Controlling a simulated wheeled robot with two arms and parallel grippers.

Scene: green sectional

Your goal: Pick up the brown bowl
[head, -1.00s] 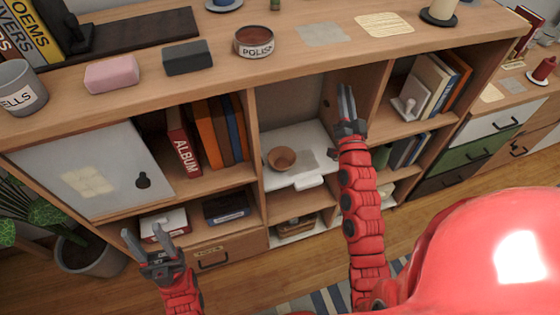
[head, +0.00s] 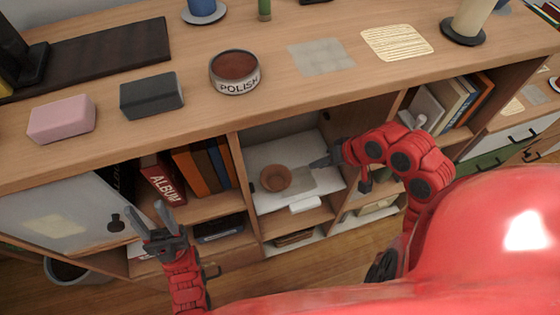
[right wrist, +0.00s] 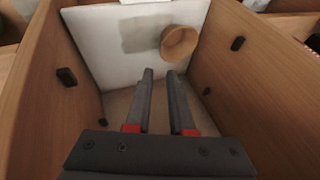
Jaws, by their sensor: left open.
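The brown bowl (head: 275,178) sits on a white surface (head: 258,156) inside the open middle compartment of the shelf unit. It also shows in the right wrist view (right wrist: 179,44), beyond and slightly right of the fingertips. My right gripper (head: 313,163) reaches into the compartment, to the right of the bowl and apart from it. In the right wrist view its two fingers (right wrist: 160,74) stand apart with nothing between them. My left gripper (head: 146,209) is open and empty in front of the left part of the shelf unit.
Wooden compartment walls stand on both sides of my right gripper, with small dark knobs (right wrist: 237,43) on them. The shelf top (head: 200,115) overhangs and carries a polish tin (head: 235,73), a dark block (head: 152,94) and a pink block (head: 62,119). Books (head: 205,165) fill the compartment to the left.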

